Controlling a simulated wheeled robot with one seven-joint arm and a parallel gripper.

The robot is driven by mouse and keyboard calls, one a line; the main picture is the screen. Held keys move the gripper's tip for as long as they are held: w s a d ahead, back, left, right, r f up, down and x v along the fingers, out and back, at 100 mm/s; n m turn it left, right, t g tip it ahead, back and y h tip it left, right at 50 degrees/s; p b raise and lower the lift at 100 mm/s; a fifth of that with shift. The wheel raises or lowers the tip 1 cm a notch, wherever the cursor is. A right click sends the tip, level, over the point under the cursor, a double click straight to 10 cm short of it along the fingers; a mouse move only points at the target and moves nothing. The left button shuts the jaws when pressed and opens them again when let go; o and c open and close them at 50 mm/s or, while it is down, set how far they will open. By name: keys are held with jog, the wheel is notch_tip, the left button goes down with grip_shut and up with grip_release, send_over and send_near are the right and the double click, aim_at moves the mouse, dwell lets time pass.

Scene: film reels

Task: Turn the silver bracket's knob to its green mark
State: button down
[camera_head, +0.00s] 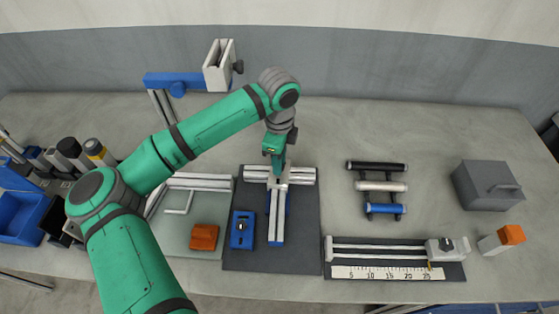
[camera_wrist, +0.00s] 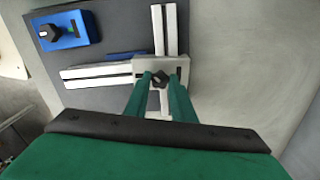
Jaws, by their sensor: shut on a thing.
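The silver bracket (camera_wrist: 150,63) sits where pale slotted rails (camera_wrist: 96,76) meet on a dark mat. Its dark knob (camera_wrist: 159,79) shows between my fingers in the wrist view. My gripper (camera_wrist: 161,84) is shut on this knob, with one green finger on each side. In the head view my gripper (camera_head: 277,164) points down at the rail joint and mostly covers the bracket and knob. I cannot make out the bracket's green mark; the fingers may cover it.
A blue block (camera_head: 242,230) with its own dark knob and green mark lies near the rails. An orange block (camera_head: 203,237) is left of it. Rollers (camera_head: 381,187), a ruled slide (camera_head: 388,273) and a grey box (camera_head: 487,185) stand at right. A blue-armed post (camera_head: 175,81) rises behind my arm.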

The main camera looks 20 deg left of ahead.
jog(key=shift+m, duration=0.3)
jog(key=m, duration=1.3)
jog(key=shift+m, duration=0.3)
jog(key=m, duration=0.9)
jog(key=shift+m, duration=0.4)
jog(key=shift+d+m, duration=0.1)
jog(key=shift+m, duration=1.8)
